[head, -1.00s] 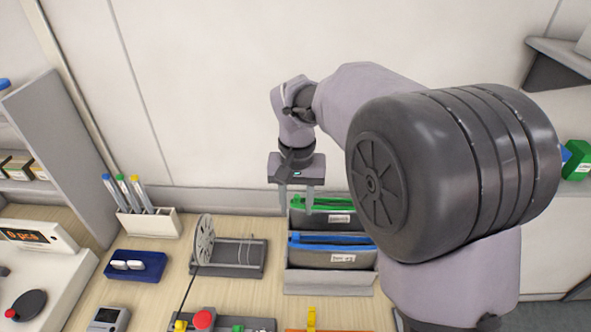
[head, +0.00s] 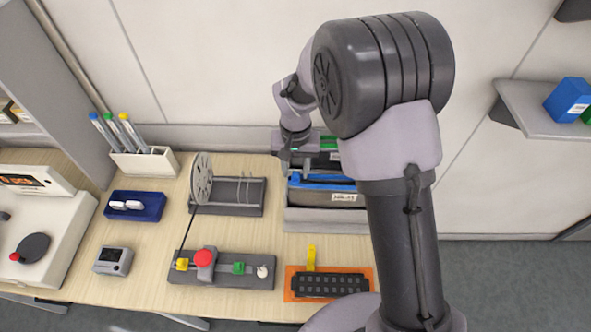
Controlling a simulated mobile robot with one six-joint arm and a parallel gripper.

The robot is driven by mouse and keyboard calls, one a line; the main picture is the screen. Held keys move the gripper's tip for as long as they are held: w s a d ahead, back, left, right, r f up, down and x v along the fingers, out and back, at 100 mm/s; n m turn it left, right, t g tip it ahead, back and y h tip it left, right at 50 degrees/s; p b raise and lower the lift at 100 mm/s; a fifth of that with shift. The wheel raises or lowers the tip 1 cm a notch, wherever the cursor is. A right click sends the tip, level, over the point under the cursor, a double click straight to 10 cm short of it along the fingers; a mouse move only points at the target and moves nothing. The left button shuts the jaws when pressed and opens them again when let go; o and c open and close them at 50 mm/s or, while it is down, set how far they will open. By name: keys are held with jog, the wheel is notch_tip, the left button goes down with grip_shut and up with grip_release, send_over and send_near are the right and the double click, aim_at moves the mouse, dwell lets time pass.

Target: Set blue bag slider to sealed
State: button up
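The blue bag (head: 341,198) stands in a light grey holder (head: 325,226) at the back of the bench, with a white label on its front. A blue strip (head: 322,181) runs along its top; I cannot make out the slider's position on it. A bag with a green top (head: 328,142) stands behind it, partly hidden by my arm. My gripper (head: 296,168) points down over the left end of the bags, just behind and above the blue strip. Its fingertips are small and unclear, so I cannot tell its opening or any contact.
Left of the holder is a reel stand (head: 237,195). In front are a button panel (head: 222,270) and an orange tray (head: 290,284) with a black block. A pen holder (head: 145,162) and a dark blue tray (head: 135,206) stand further left. A wall shelf (head: 535,110) is at right.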

jog(key=shift+f, duration=0.25)
jog(key=shift+c, duration=0.5)
grip_shut()
dwell(0.9)
